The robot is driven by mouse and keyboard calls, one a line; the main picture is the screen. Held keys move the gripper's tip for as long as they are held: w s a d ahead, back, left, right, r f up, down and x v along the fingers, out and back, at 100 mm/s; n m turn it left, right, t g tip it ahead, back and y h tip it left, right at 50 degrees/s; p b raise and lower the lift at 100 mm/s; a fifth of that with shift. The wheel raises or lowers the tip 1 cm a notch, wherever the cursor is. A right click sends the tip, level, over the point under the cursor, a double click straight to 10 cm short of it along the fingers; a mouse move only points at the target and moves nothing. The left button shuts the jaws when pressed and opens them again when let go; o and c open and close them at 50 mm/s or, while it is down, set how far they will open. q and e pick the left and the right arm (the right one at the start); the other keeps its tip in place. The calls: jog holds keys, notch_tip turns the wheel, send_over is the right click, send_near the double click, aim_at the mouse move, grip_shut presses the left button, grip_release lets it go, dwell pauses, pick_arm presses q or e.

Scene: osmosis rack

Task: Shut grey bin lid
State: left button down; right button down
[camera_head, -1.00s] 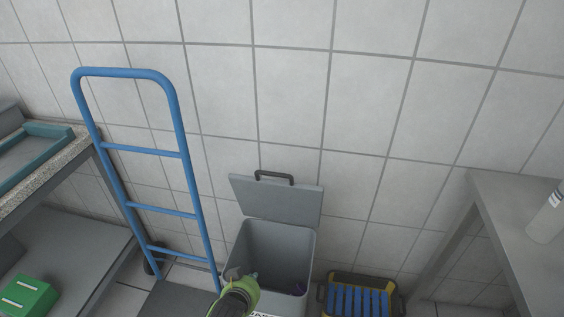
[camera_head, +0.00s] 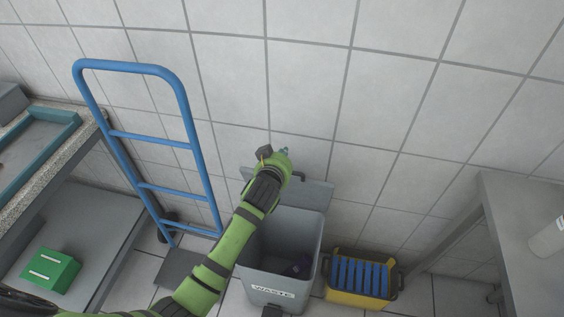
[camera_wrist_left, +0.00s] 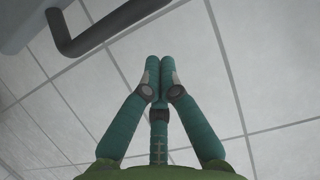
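The grey bin (camera_head: 281,279) stands on the floor with a "WASTE" label on its front. Its lid (camera_head: 310,194) is open, tipped up at the back near the wall, with a dark handle on its far edge. The handle (camera_wrist_left: 75,43) and a corner of the lid (camera_wrist_left: 22,18) show at the upper left in the left wrist view. My left gripper (camera_head: 284,150) is above the lid's far edge by the handle, and my arm hides part of the lid and bin. Its fingertips (camera_wrist_left: 158,62) are together, with nothing between them. My right gripper is not in view.
A blue hand truck (camera_head: 197,152) stands left of the bin. A yellow crate with blue slats (camera_head: 358,292) is close on its right. A grey table (camera_head: 520,205) is at the right, and a shelf with a green box (camera_head: 50,270) at the left. The tiled wall is behind.

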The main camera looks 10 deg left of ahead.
pick_arm(q)
notch_tip(320, 180, down, 2)
jog(key=shift+f+p, duration=0.15)
jog(key=shift+p, duration=0.6)
jog(key=shift+s+f, duration=0.2)
jog(key=shift+s, duration=0.35)
jog(key=shift+f, duration=0.1)
